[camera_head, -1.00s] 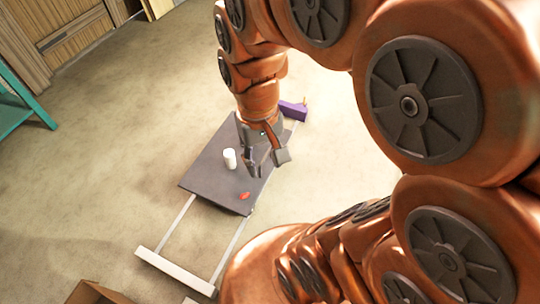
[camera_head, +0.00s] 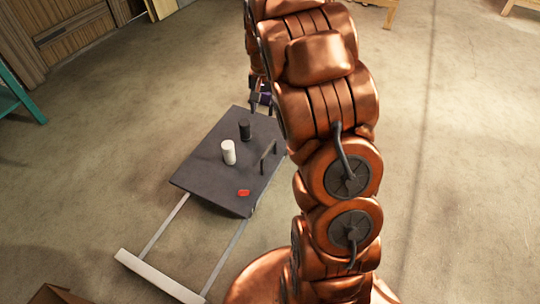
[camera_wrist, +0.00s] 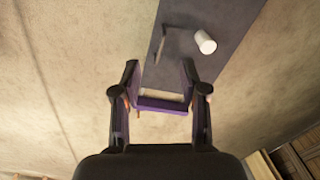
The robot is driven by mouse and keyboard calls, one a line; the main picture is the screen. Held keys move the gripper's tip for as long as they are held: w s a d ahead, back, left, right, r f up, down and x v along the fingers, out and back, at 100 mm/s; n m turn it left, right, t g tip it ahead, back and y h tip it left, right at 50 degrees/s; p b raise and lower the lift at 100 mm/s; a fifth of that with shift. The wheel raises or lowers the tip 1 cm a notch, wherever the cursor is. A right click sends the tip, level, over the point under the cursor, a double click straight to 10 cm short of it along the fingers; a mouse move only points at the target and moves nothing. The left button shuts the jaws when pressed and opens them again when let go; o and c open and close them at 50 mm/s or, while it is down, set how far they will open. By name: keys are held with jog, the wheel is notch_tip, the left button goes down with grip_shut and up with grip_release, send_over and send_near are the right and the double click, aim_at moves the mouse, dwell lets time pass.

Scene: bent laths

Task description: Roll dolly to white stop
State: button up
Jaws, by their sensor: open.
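The dolly (camera_head: 215,180) is a dark grey flat deck on two thin pale rails. An upright handle (camera_head: 268,155) stands near its right edge; the handle also shows in the wrist view (camera_wrist: 160,45). The white stop (camera_head: 160,277) is a long bar across the near end of the rails, with a clear gap between it and the deck. My gripper (camera_wrist: 162,78) is open beyond the far end of the deck, mostly hidden behind my arm in the head view. A purple block (camera_wrist: 162,104) shows between its fingers; I cannot tell whether they touch it.
A white cylinder (camera_head: 228,152), a black cylinder (camera_head: 245,130) and a small red piece (camera_head: 244,193) are on the deck. A teal frame (camera_head: 18,100) stands at the left, and a brown box (camera_head: 60,295) at the lower left. Open floor (camera_head: 460,180) lies to the right.

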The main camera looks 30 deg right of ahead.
aim_at(270, 148)
jog(key=shift+w+d+f+m+t+y+b, duration=0.2)
jog(key=shift+w+d+f+m+b, duration=0.4)
jog(key=shift+w+d+f+b, duration=3.8)
jog(key=shift+s+a+f+m+t+y+b, duration=0.1)
jog(key=shift+a+f+m+t+b, duration=0.5)
jog(key=shift+f, duration=7.75)
jog(key=shift+w+d+f+m+y+b, duration=0.1)
jog(key=shift+w+d+f+m+b, duration=0.5)
jog(key=shift+w+d+f+b, duration=3.9)
jog(key=s+a+f+p, duration=0.2)
jog(key=s+a, duration=0.1)
jog(key=s+a+f+p, duration=0.1)
jog(key=a, duration=0.1)
jog(key=shift+s+a+f, duration=0.15)
jog(key=shift+s+f, duration=0.15)
jog(key=shift+f, duration=0.05)
grip_shut()
